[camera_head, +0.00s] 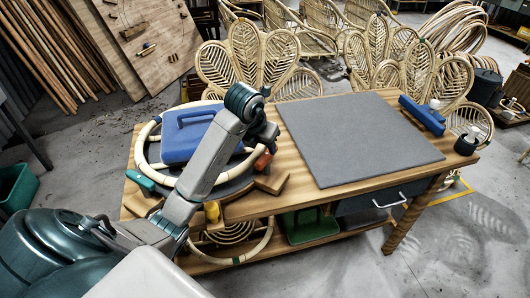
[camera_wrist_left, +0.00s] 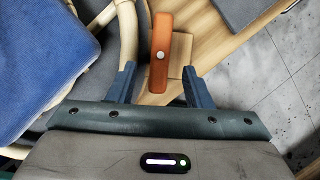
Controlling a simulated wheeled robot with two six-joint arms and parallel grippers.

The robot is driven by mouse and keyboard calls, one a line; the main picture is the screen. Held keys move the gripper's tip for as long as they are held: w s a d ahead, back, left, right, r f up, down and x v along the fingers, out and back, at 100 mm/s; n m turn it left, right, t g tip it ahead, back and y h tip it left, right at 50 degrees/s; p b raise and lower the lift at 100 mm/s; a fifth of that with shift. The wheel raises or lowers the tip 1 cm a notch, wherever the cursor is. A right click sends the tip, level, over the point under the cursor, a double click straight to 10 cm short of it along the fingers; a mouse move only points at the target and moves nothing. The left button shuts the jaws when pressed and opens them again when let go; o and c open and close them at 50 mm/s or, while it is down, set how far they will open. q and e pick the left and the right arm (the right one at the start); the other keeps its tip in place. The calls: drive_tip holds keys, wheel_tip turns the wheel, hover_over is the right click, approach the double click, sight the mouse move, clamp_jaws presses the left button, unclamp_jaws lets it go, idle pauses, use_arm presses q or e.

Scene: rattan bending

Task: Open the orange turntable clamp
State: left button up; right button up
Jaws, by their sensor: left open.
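The orange turntable clamp (camera_head: 263,161) is at the right edge of the round turntable, on the wooden table. In the left wrist view the clamp (camera_wrist_left: 161,45) is an upright orange bar with a pale round pin. My left gripper (camera_head: 266,138) is just above it in the head view. In the left wrist view my left gripper (camera_wrist_left: 159,72) is open, with one blue finger on each side of the clamp's near end. I see no contact with the clamp. My right gripper is not in view.
A blue cushioned piece (camera_head: 185,140) and a pale rattan ring (camera_head: 146,165) lie on the turntable. A green clamp (camera_head: 140,181) and a yellow one (camera_head: 212,211) are at its edge. A grey mat (camera_head: 350,140) covers the table's middle. Blue tools stand at the right end.

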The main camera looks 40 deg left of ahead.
use_arm(q)
drive_tip(key=p+v, duration=0.4)
drive_tip(key=shift+w+r, duration=0.1)
drive_tip(key=shift+r, duration=0.1)
drive_tip(key=shift+s+r+p, duration=0.35)
drive_tip(key=shift+r+p, duration=0.15)
drive_tip(key=shift+p, duration=0.25)
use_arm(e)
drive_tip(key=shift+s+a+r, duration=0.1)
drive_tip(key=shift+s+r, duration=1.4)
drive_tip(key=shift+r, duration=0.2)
